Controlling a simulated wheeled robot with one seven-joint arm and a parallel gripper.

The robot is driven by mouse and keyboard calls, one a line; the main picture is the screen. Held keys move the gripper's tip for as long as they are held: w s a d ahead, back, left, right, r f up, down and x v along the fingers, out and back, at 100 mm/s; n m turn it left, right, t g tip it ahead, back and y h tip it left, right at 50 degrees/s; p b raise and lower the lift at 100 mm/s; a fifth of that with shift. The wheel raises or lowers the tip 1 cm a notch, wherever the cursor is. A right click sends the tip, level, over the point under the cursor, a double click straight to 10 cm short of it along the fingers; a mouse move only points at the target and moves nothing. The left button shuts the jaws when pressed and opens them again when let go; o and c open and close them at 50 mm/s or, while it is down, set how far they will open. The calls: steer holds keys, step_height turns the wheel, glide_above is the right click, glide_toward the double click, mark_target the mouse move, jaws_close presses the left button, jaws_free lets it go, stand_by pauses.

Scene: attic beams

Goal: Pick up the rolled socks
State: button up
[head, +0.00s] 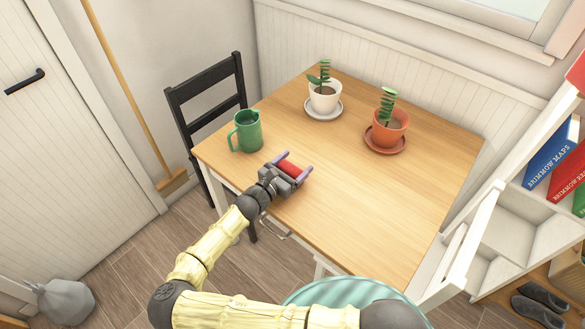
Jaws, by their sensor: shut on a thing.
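The rolled socks appear as a small red bundle (289,168) near the front left part of the wooden table (340,210). My gripper (293,164) reaches over the table's front edge with one finger on each side of the red bundle. It is shut on the bundle. The gripper body hides the near side of the bundle. I cannot tell whether the bundle touches the tabletop or is slightly above it.
A green mug (247,131) stands left of my gripper. A white plant pot (323,97) and a terracotta pot (387,128) sit on saucers farther back. A black chair (208,92) stands at the left side. The table's right front area is clear.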

mark_target(294, 164)
step_height(294, 164, up, 10)
steer(key=shift+f, duration=0.1)
steer(key=shift+f, duration=0.1)
stand_by(0.6)
